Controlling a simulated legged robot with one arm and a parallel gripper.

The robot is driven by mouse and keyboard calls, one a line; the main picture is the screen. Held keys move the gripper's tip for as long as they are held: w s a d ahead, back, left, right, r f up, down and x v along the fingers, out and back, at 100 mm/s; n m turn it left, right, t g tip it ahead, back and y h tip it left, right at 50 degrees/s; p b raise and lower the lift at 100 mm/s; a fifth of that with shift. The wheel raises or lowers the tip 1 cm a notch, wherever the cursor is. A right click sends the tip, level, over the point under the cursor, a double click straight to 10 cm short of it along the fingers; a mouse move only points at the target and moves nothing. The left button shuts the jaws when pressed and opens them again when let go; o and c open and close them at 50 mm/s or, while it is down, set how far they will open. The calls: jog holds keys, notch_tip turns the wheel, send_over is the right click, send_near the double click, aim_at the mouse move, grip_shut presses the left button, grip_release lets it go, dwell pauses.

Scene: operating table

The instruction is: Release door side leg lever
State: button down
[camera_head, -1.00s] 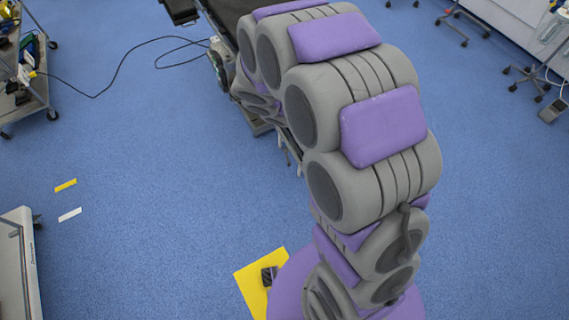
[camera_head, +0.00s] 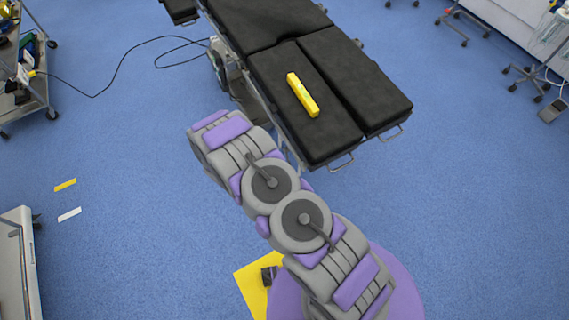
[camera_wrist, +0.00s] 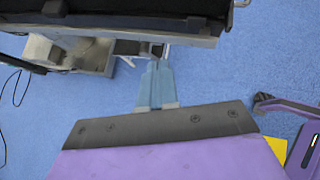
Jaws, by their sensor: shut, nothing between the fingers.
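The black operating table (camera_head: 265,25) stands at the top middle of the head view, with two padded leg sections at its near end. The left leg section (camera_head: 322,130) and the right leg section (camera_head: 375,88) lie side by side. In the wrist view my gripper (camera_wrist: 160,66) has its blue-grey fingers together and empty, pointing at the underside of the table edge (camera_wrist: 120,26). A small metal part (camera_wrist: 165,50) shows just beyond the fingertips; I cannot tell whether it is the leg lever or whether the fingers touch it.
A yellow bar (camera_head: 303,95) lies on the left leg section. A black cable (camera_head: 120,68) runs over the blue floor to a cart (camera_head: 30,100) at the left. A grey unit (camera_head: 20,265) stands at the lower left. The floor right of the table is mostly clear.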

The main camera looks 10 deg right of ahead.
notch_tip(320, 180, down, 8)
jog(key=s+a+f+n+y, duration=0.1)
jog(key=s+a+n, duration=0.1)
jog(key=a+n, duration=0.1)
jog(key=b, duration=0.4)
send_near(288, 161)
jog(key=f+x, duration=0.1)
jog(key=x, duration=0.4)
jog(key=shift+w+d+t+b, duration=0.3)
jog(key=shift+d+b, duration=0.05)
jog(key=shift+r, duration=0.1)
